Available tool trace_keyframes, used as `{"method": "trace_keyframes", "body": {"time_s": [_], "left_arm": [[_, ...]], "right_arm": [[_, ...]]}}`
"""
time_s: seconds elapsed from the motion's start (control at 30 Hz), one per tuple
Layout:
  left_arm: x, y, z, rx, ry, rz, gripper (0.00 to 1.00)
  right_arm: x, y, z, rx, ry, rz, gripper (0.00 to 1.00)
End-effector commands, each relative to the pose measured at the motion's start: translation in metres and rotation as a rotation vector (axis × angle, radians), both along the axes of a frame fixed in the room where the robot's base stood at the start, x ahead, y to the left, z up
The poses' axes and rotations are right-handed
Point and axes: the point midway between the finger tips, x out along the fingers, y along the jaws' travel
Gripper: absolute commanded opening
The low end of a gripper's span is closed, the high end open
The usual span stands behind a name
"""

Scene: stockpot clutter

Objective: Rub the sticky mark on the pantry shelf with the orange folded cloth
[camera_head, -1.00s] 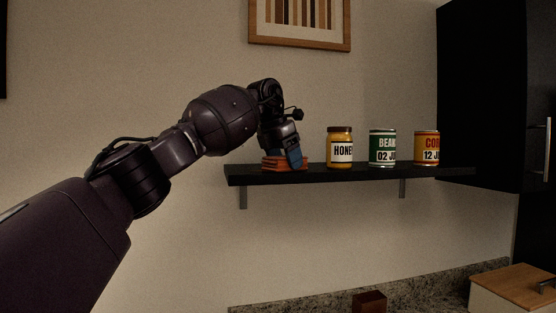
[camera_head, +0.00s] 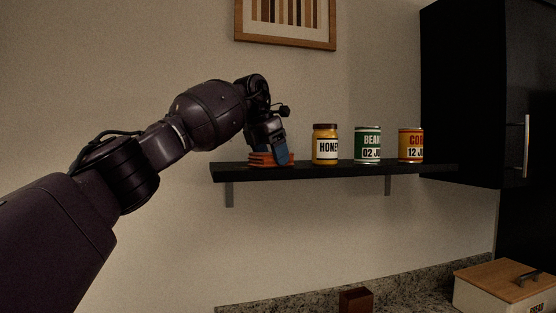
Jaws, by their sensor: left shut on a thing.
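The orange folded cloth (camera_head: 257,159) lies on the left end of the dark pantry shelf (camera_head: 330,172). My left gripper (camera_head: 272,156) points down over the cloth and is shut on it, with a blue finger pad in front of its right part. The cloth looks to be touching the shelf top. I cannot see the sticky mark; the cloth and gripper may hide it. My right gripper is not in view.
A honey jar (camera_head: 325,146), a green bean can (camera_head: 367,145) and a corn can (camera_head: 411,146) stand on the shelf right of the cloth. A dark cabinet (camera_head: 470,110) adjoins the right end. Below are a bread box (camera_head: 500,290) and a brown block (camera_head: 356,299).

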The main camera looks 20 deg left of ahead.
Motion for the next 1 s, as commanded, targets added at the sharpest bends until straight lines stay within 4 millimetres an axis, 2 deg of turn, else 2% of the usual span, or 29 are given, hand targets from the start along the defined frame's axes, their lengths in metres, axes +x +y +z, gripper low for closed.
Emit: {"method": "trace_keyframes", "body": {"time_s": [1.0], "left_arm": [[-0.033, 0.044, -0.003, 0.001, 0.001, 0.001, 0.50]], "right_arm": [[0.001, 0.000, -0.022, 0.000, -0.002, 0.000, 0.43]]}}
